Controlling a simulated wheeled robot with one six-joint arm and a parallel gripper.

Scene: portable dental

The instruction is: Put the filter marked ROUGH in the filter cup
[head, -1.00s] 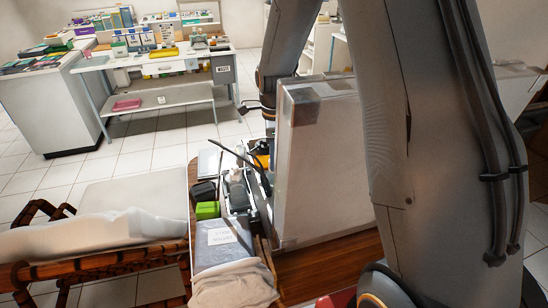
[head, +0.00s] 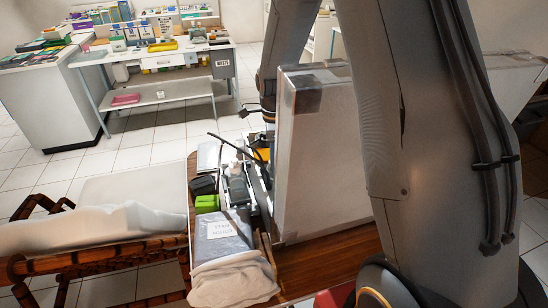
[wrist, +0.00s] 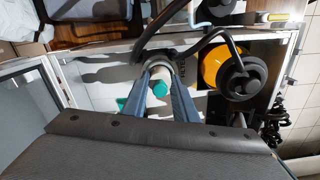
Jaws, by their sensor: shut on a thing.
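My gripper (wrist: 160,72) shows in the wrist view, its two blue-grey fingers closed on a small pale cylindrical piece with a teal end (wrist: 160,88). It looks like a filter, but I cannot read any ROUGH mark on it. The gripper is over a white panel inside an open case (wrist: 100,98). Dark lettering on this panel is partly hidden by a finger. I cannot make out the filter cup for certain. In the head view the case's raised pale lid (head: 325,150) and my arm hide the gripper tip.
A yellow round unit with a black cap (wrist: 228,72) and a curved black hose stand right of the gripper. A green box (head: 207,203) and a grey bag (head: 222,240) lie beside the case. A cot (head: 95,230) is at left. A workbench (head: 150,57) stands behind.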

